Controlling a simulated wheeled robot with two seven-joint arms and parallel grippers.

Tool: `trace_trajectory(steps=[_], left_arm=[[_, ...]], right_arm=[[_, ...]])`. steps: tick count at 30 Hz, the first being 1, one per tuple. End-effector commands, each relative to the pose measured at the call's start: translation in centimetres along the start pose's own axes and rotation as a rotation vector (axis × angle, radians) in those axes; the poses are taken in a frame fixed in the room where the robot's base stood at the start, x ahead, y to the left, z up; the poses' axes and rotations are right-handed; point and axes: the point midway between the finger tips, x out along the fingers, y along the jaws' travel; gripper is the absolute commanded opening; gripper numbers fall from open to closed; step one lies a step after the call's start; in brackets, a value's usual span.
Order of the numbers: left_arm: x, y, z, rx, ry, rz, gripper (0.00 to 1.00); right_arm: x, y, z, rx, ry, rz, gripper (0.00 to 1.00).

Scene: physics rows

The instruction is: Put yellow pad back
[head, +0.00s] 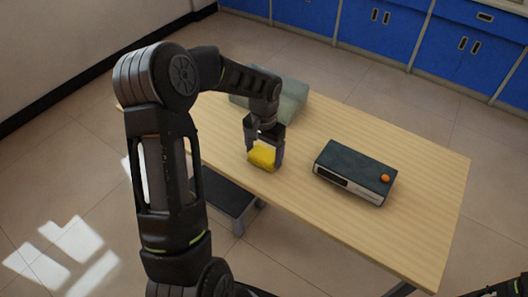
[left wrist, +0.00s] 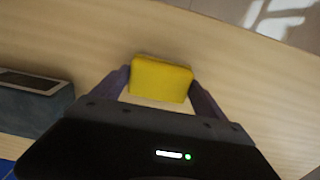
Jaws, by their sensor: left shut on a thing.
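The yellow pad (head: 261,157) is a small block between the fingers of my left gripper (head: 264,154), near the front left part of the wooden table (head: 400,160). In the left wrist view the yellow pad (left wrist: 161,79) sits between the two fingertips of my left gripper (left wrist: 160,84), which are shut on its sides. I cannot tell whether the pad touches the tabletop. My right gripper is not clearly in view; only a bit of dark arm shows at the lower right corner of the head view.
A dark box with a silver front and an orange knob (head: 356,172) stands right of my left gripper. A grey-green folded or cushion-like thing (head: 292,101) lies behind the gripper, partly hidden by my arm. Blue cabinets (head: 375,25) stand behind.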

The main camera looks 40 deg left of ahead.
Motion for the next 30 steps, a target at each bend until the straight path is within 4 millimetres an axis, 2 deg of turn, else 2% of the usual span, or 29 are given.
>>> trace_trajectory(steps=[5, 6, 11, 23, 26, 30], left_arm=[[0.4, 0.0, 0.0, 0.0, 0.0, 0.0, 0.51], [0.3, 0.0, 0.0, 0.0, 0.0, 0.0, 0.85], [0.2, 0.0, 0.0, 0.0, 0.0, 0.0, 0.98], [-0.4, 0.0, -0.1, 0.0, 0.002, -0.001, 1.0], [-1.4, 0.0, -0.1, 0.0, 0.002, -0.001, 1.0], [-3.9, 0.0, -0.1, 0.0, 0.005, -0.002, 1.0]], right_arm=[[0.3, 0.1, 0.0, 0.0, 0.0, 0.0, 0.36], [0.2, 0.1, 0.0, 0.0, 0.0, 0.0, 0.36], [0.2, 0.1, 0.0, 0.0, 0.0, 0.0, 0.36], [0.0, 0.0, 0.0, 0.0, 0.0, 0.0, 0.36], [0.0, 0.0, 0.0, 0.0, 0.0, 0.0, 0.36], [0.0, 0.0, 0.0, 0.0, 0.0, 0.0, 0.36]])
